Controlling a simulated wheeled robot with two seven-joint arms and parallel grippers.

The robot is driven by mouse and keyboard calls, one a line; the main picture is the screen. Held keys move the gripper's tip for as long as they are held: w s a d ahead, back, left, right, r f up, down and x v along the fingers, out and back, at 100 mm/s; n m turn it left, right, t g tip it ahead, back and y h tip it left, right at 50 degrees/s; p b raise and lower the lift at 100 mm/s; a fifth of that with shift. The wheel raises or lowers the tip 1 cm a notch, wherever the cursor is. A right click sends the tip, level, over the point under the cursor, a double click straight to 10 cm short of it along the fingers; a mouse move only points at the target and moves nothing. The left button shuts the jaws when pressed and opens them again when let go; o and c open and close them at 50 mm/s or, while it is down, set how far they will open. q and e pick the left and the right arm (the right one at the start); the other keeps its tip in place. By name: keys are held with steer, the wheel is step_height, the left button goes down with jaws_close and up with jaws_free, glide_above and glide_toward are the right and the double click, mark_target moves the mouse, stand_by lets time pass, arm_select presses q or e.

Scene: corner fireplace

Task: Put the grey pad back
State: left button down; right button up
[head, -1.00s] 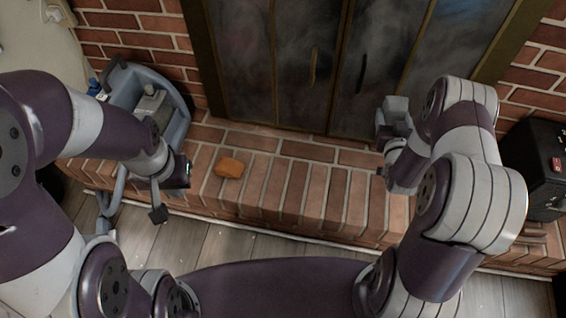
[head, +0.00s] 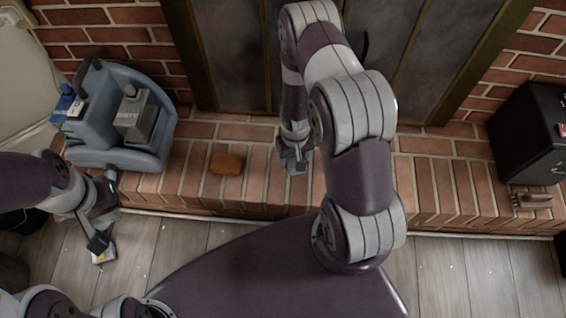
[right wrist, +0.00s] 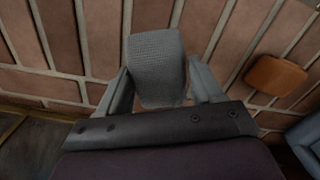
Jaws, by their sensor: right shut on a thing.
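The grey pad (right wrist: 157,68), a textured block, fills the space between the two fingers of my right gripper (right wrist: 160,90) in the right wrist view. In the head view this gripper (head: 294,160) is shut on it above the brick hearth, right of an orange-brown block; the pad is small and hard to separate from the fingers there. My left gripper (head: 104,215) hangs at the lower left, below a blue-grey caddy (head: 95,157). Its finger opening is not clear. The caddy stands on the left of the hearth and holds a grey item (head: 136,117) and a blue-topped item (head: 68,106).
The orange-brown block (head: 227,164) lies on the hearth (head: 440,175) between caddy and right gripper. A black case (head: 530,135) stands at the right, with a brown object (head: 531,200) before it. A small yellow-white thing (head: 103,255) shows by my left gripper. The middle-right hearth is clear.

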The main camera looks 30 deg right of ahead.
steer(key=shift+w+a+f, duration=0.7)
steer(key=shift+w, duration=0.15)
step_height(320, 180, down, 4)
steer(key=b, duration=0.3)
steer(key=shift+f, duration=0.15)
steer(key=shift+r, duration=0.2)
steer(key=shift+c, duration=0.3)
steer(key=shift+f, duration=0.2)
steer(key=o, duration=1)
